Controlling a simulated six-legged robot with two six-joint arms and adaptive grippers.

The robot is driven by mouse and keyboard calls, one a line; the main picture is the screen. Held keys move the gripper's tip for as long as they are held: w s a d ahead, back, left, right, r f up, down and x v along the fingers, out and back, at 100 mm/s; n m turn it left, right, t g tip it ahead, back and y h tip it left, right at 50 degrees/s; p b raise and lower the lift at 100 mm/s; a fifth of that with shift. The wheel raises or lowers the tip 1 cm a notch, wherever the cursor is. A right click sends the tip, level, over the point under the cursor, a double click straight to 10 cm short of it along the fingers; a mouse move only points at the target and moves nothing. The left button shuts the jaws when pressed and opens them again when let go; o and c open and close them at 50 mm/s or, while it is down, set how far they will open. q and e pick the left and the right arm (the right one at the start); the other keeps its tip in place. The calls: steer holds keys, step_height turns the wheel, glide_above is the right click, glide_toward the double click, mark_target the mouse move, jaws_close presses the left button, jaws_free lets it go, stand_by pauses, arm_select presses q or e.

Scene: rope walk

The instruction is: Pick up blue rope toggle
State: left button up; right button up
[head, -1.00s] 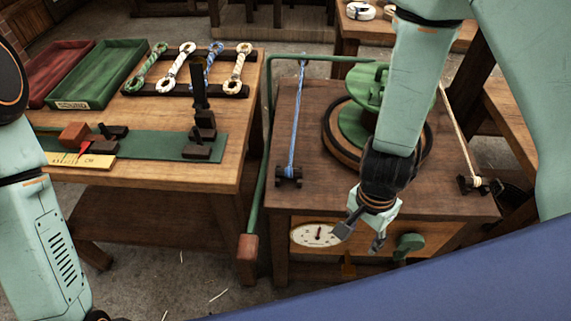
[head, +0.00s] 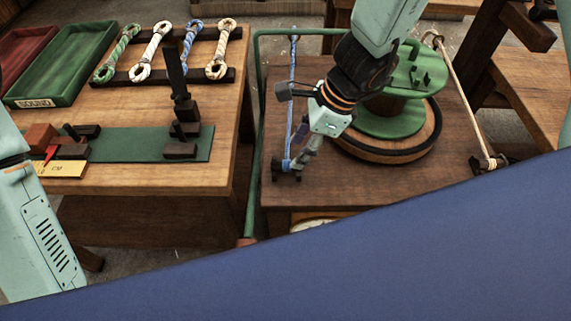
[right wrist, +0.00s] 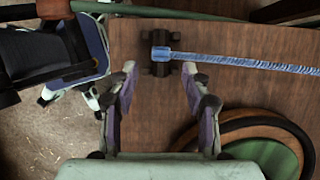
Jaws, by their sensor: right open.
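The blue rope toggle (head: 287,164) is the blue end piece at the near end of a blue-and-white rope (head: 292,75). It rests at a dark holder (head: 287,176) on the left side of the brown bench. In the right wrist view, the toggle (right wrist: 160,52) lies just beyond my fingertips, roughly centred between them, with the rope running right. My right gripper (head: 290,128) is open and empty, with its fingers spread; it also shows in the right wrist view (right wrist: 159,72). My left arm enters at left, but its gripper is out of view.
A green wheel fixture (head: 390,122) stands right of my right gripper. A pale rope (head: 462,95) runs down the bench's right side. A green bar (head: 257,130) edges the bench at left. The left table holds several rope samples, a green tray (head: 60,60) and a measuring board (head: 135,145).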

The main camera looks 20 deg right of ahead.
mark_target(289, 163)
steer(key=b+x, duration=0.2)
steer(key=x, duration=0.3)
steer(key=shift+d+f, duration=0.15)
steer(key=shift+d, duration=0.05)
steer(key=shift+a, duration=0.3)
steer(key=shift+w+d, duration=0.1)
steer(key=shift+d, duration=0.1)
steer(key=c, duration=0.4)
steer(key=shift+a, duration=0.15)
steer(key=c, duration=0.4)
jaws_close()
